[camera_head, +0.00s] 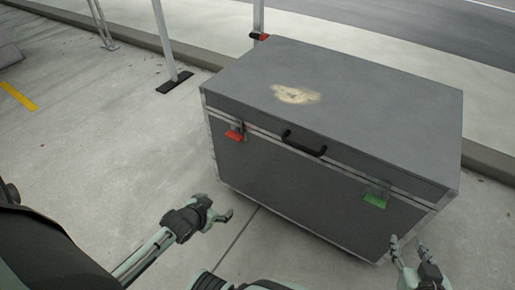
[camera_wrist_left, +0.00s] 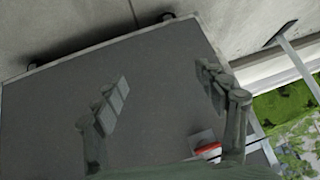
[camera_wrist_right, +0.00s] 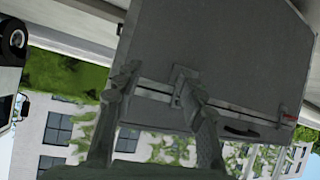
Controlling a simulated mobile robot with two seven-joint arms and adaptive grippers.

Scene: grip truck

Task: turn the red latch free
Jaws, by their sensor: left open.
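The red latch (camera_head: 234,135) is on the front of a large grey case (camera_head: 330,85), left of its handle, just below the lid seam. It also shows in the left wrist view (camera_wrist_left: 208,150), partly hidden by a finger, and small at the right of the right wrist view (camera_wrist_right: 289,117). My left gripper (camera_head: 221,214) is open and empty, in front of the case and lower in the picture than the latch, apart from it. My right gripper (camera_head: 408,247) is open and empty near the front right corner, below the green latch (camera_head: 375,200).
A black handle (camera_head: 304,143) is between the two latches. A metal post with a black foot (camera_head: 174,82) stands behind the case at left. A kerb (camera_head: 200,55) runs behind.

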